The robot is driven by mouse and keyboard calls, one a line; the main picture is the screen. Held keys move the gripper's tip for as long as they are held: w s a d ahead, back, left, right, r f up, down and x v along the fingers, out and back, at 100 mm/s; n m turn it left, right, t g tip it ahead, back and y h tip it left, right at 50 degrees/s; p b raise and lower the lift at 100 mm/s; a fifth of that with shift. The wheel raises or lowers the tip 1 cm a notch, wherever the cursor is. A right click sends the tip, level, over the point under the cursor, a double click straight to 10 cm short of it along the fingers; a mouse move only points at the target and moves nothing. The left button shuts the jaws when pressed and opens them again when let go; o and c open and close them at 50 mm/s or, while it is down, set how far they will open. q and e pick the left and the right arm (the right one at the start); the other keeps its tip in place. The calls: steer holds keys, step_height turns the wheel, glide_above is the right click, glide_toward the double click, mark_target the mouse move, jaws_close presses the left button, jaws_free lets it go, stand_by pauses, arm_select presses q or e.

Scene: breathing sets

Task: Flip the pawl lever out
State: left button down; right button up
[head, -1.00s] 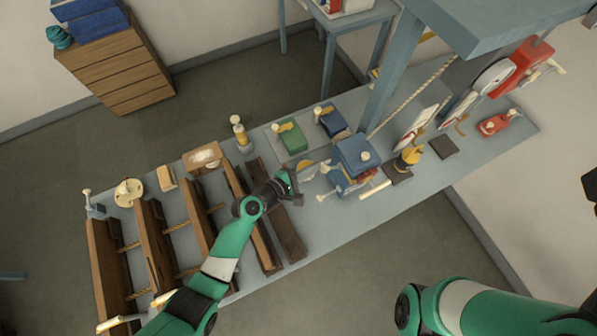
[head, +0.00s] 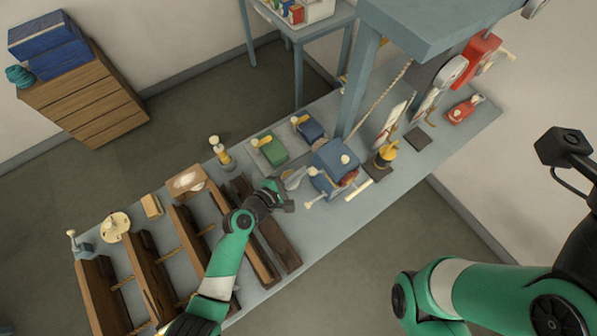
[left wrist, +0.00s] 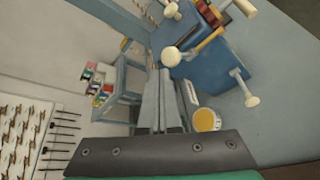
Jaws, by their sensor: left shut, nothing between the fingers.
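The blue winch-like device (head: 335,160) stands on the bench right of my left gripper, with several cream-knobbed handles. In the left wrist view its blue body (left wrist: 215,65) fills the upper right, with cream knobs (left wrist: 171,57) sticking out. I cannot tell which part is the pawl lever. My left gripper (head: 287,203) is shut and empty, just left of the device. In the left wrist view its fingers (left wrist: 158,75) lie together beside the blue body; contact is not clear. My right arm shows at the lower right, but its gripper is not seen.
Brown wooden racks (head: 150,265) fill the bench's left end. A blue-grey upright (head: 358,85) rises behind the device. The bench front (head: 330,240) is clear.

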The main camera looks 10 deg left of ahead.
arm_select(q)
steer(key=a+f+b, duration=0.3)
steer(key=a, duration=0.1)
steer(key=s+r+p, duration=0.3)
steer(key=r+p, duration=0.2)
steer(key=r, duration=0.5)
steer(key=shift+s+a, duration=0.3)
steer(key=shift+a, duration=0.15)
arm_select(e)
steer(key=shift+w+a+r, duration=0.1)
steer(key=shift+a+r, duration=0.2)
steer(key=shift+r, duration=0.2)
steer(key=shift+a+r, duration=0.3)
steer(key=shift+r, duration=0.2)
arm_select(q)
steer(key=shift+r, duration=0.2)
